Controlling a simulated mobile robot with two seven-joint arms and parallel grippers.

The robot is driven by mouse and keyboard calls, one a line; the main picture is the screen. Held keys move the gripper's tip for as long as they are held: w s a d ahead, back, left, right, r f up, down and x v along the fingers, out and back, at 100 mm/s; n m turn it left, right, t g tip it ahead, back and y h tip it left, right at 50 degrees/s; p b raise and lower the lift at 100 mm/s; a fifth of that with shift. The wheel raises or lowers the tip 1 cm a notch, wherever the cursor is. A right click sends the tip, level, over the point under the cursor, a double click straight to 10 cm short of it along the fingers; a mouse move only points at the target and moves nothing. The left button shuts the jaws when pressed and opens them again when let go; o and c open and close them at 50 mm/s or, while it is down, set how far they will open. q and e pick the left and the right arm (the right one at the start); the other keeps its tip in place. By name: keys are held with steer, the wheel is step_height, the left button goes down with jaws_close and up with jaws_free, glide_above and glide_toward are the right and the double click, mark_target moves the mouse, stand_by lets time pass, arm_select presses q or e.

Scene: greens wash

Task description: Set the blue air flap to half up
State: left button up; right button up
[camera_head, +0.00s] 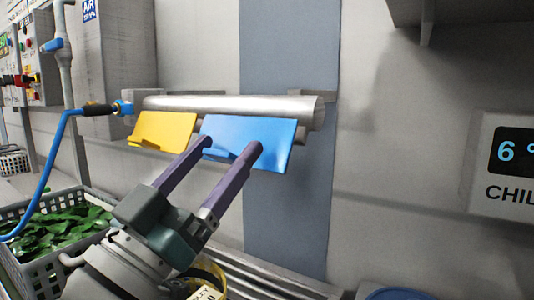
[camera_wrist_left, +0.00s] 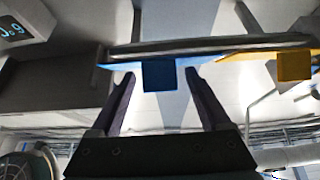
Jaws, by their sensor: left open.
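The blue air flap (camera_head: 262,130) hangs under a silver tube on the wall, tilted outward from it. In the left wrist view its blue underside tab (camera_wrist_left: 159,75) appears between my fingertips, with a gap on each side. The yellow flap (camera_head: 166,127) is beside it on the left, and shows at the right of the left wrist view (camera_wrist_left: 292,66). My left gripper (camera_head: 231,145) is open and empty, its two fingers pointing up at the blue flap's lower edge. I cannot tell whether a fingertip touches it. My right gripper is not in view.
The silver tube (camera_head: 235,107) runs above both flaps. A blue hose (camera_head: 52,155) hangs at the left, over a grey crate (camera_head: 88,258) of greens. A chill display (camera_head: 512,165) is on the right wall. The wall between flap and display is clear.

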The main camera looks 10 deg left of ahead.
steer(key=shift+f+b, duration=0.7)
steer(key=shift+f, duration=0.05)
arm_select(q)
steer(key=v, duration=0.9)
steer(key=shift+s, duration=0.3)
steer(key=shift+a+f, duration=0.1)
steer(key=shift+f, duration=0.05)
